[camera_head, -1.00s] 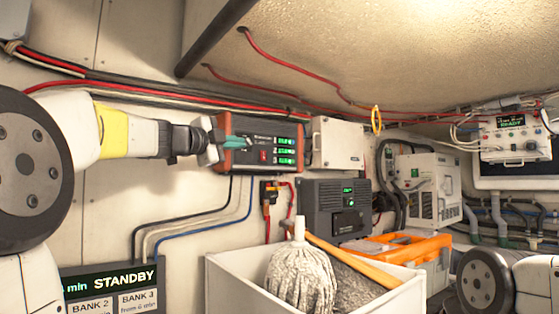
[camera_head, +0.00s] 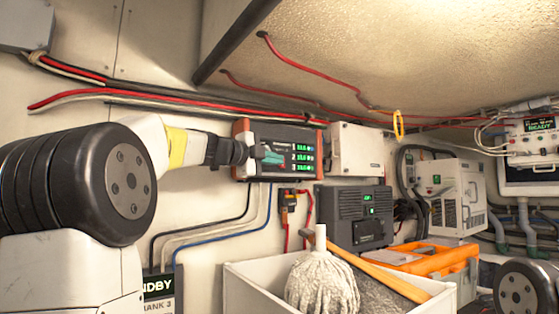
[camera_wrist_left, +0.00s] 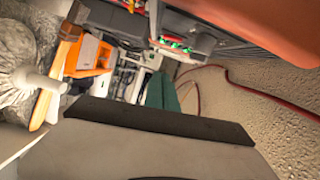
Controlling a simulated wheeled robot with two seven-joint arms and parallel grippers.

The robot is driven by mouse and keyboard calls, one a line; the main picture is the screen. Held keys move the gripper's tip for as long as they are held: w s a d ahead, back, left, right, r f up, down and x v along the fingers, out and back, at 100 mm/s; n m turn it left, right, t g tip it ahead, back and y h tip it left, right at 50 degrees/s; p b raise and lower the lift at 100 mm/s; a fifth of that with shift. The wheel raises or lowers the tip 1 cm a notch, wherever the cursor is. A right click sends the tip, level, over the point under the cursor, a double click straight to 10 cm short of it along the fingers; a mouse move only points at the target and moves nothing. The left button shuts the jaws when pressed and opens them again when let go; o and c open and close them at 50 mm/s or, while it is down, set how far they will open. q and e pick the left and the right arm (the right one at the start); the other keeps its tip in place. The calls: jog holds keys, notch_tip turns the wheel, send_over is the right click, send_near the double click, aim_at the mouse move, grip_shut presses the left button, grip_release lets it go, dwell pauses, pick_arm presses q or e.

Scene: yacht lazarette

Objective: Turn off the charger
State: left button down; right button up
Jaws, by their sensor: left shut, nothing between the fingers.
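The charger (camera_head: 285,135) is a dark box with orange-red end caps on the wall, with three green lit readouts on its right half. The red switch seen earlier on its face is hidden now, behind my fingers. My left gripper (camera_head: 271,158) is shut and empty, its teal fingertips in front of the charger's face, left of the readouts. I cannot tell whether they touch it. The wrist view shows the teal fingers (camera_wrist_left: 162,92) close to the charger's orange-red casing (camera_wrist_left: 262,25). My right gripper is not in view.
Below is a white bin (camera_head: 250,292) with a mop (camera_head: 322,283). A grey unit (camera_head: 358,215), a white box (camera_head: 356,150) and an orange toolbox (camera_head: 440,262) stand to the right. Cables (camera_head: 180,103) run above the charger. A standby panel (camera_head: 160,288) is partly hidden by my arm.

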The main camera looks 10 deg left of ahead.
pick_arm(q)
jog(key=w, duration=0.7)
jog(key=shift+f, duration=0.3)
jog(key=shift+w+a, duration=0.1)
